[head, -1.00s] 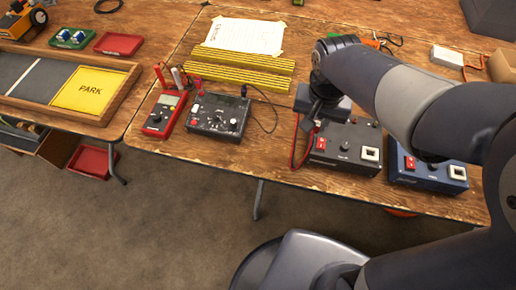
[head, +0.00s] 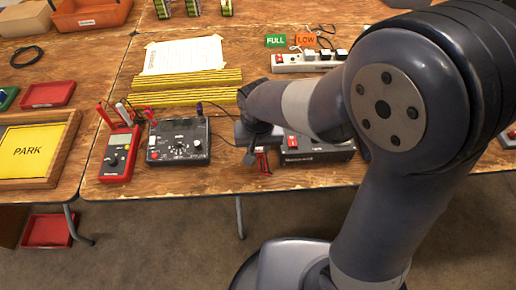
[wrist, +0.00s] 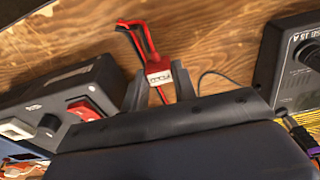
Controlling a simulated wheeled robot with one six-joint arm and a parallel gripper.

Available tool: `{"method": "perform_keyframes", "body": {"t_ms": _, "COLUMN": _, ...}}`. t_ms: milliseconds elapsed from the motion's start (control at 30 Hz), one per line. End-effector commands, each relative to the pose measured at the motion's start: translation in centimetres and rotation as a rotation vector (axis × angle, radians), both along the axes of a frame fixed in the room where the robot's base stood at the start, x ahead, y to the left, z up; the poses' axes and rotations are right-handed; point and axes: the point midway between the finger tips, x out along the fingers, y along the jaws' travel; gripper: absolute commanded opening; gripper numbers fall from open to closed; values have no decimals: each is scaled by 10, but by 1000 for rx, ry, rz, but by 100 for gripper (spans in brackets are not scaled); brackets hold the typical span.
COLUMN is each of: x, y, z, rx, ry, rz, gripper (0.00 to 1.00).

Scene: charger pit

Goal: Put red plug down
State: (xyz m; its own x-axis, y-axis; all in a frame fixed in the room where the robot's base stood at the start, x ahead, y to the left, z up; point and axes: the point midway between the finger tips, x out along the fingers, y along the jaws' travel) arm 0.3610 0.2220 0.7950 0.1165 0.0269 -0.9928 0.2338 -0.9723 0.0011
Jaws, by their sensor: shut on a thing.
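The red plug (wrist: 158,72) is between the two fingers of my gripper (wrist: 158,88) in the wrist view, with a red lead looping away from its far end over bare wood. My gripper (head: 257,160) is shut on it. In the head view the gripper points down at the table's front part, between the black meter box (head: 178,142) and the dark charger box (head: 318,152). Red of the plug and lead (head: 263,160) shows just below the wrist. I cannot tell whether the plug touches the wood.
A red multimeter (head: 118,152) stands left of the meter box. Yellow strips (head: 190,88) and a paper sheet (head: 184,56) lie behind. A power strip (head: 306,61) with FULL and LOW cards is further back. The table's front edge is close.

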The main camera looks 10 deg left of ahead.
Motion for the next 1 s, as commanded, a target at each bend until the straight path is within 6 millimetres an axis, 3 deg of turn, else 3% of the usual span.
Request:
{"method": "perform_keyframes", "body": {"t_ms": 433, "x": 0, "y": 0, "z": -10, "rx": 0, "ry": -1, "rz": 1, "gripper": 4}}
{"method": "perform_keyframes", "body": {"t_ms": 467, "x": 0, "y": 0, "z": -8, "rx": 0, "ry": -1, "rz": 1, "gripper": 29}}
{"method": "perform_keyframes", "body": {"t_ms": 700, "x": 0, "y": 0, "z": -8, "rx": 0, "ry": -1, "rz": 1, "gripper": 48}}
{"method": "perform_keyframes", "body": {"t_ms": 1000, "x": 0, "y": 0, "z": -4, "rx": 0, "ry": -1, "rz": 1, "gripper": 48}}
